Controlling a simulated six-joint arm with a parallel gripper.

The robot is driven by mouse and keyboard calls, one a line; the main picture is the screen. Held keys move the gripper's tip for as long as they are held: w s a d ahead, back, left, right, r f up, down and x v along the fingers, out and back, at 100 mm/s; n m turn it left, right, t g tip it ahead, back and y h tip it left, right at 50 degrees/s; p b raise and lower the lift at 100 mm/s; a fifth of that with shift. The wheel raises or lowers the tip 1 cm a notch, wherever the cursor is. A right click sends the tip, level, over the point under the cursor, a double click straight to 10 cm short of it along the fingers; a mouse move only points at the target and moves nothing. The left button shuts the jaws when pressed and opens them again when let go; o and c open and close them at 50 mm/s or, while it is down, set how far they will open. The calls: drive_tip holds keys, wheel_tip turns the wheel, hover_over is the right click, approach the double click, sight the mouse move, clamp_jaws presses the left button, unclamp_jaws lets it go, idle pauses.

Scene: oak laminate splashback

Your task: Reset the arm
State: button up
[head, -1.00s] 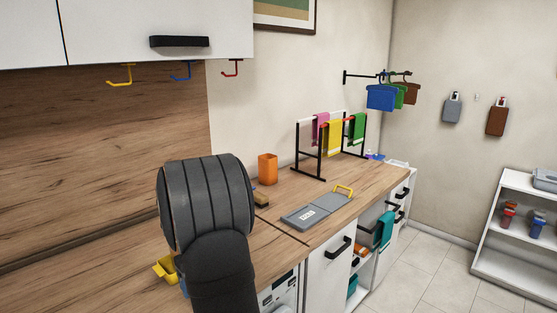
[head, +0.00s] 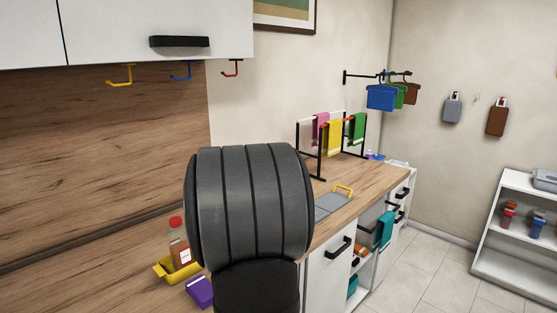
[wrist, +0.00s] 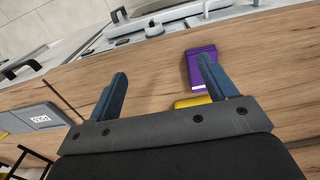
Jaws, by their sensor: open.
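My gripper (wrist: 163,95) shows in the wrist view with its two blue fingers spread apart. It is open and nothing is between the fingers. The wrist view looks down on the wooden counter (wrist: 150,75). A purple box (wrist: 195,62) lies near the right finger, partly hidden by it. In the head view my dark arm link fills the middle and hides part of the counter; the gripper's fingers are not visible there.
The purple box (head: 199,291), a yellow tray (head: 172,270) and a red-capped bottle (head: 178,245) stand left of my arm. A grey board with a yellow handle (head: 330,204) and a towel rack (head: 321,165) are to the right. A cabinet (head: 120,30) hangs above.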

drive_tip(key=s+a+f, duration=0.1)
drive_tip(key=a+f, duration=0.1)
drive_tip(key=a, duration=0.6)
drive_tip(key=s+a+f, duration=0.1)
drive_tip(key=a+f, duration=0.1)
drive_tip(key=a, duration=0.7)
drive_tip(key=s+a+f, duration=0.2)
drive_tip(key=a, duration=0.7)
drive_tip(key=shift+f, duration=0.2)
wheel_tip(320, 180, down, 2)
drive_tip(key=shift+d+f, duration=0.1)
drive_tip(key=shift+f, duration=0.5)
drive_tip(key=shift+r, duration=0.1)
